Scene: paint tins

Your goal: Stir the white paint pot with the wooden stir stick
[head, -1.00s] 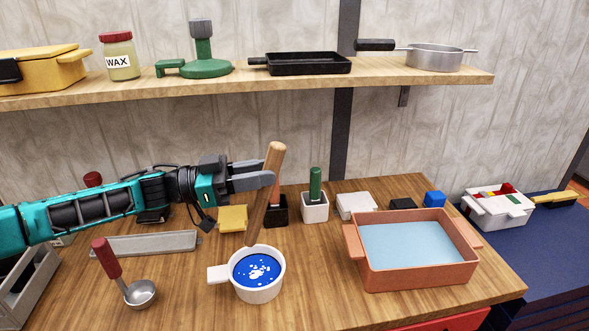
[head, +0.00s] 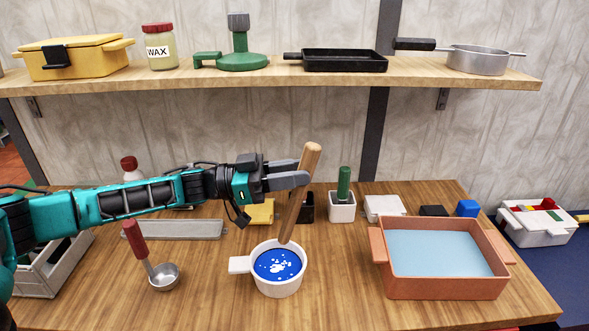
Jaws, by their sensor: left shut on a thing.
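The white paint pot (head: 279,287) stands upright on the workbench, its handle pointing left. It holds blue paint (head: 274,266) with white flecks. My left gripper (head: 302,180) is shut on the wooden stir stick (head: 294,216) above and behind the pot. The stick leans, its thick top up and to the right. Its lower end reaches down to the pot's back rim; whether the tip touches the paint I cannot tell. My right gripper is not in view.
A ladle (head: 162,272) with a red handle lies left of the pot. A terracotta tray (head: 447,288) of pale blue liquid stands to the right. Behind are a yellow block (head: 260,213) and a white holder with a green handle (head: 342,205). A shelf (head: 290,78) runs above.

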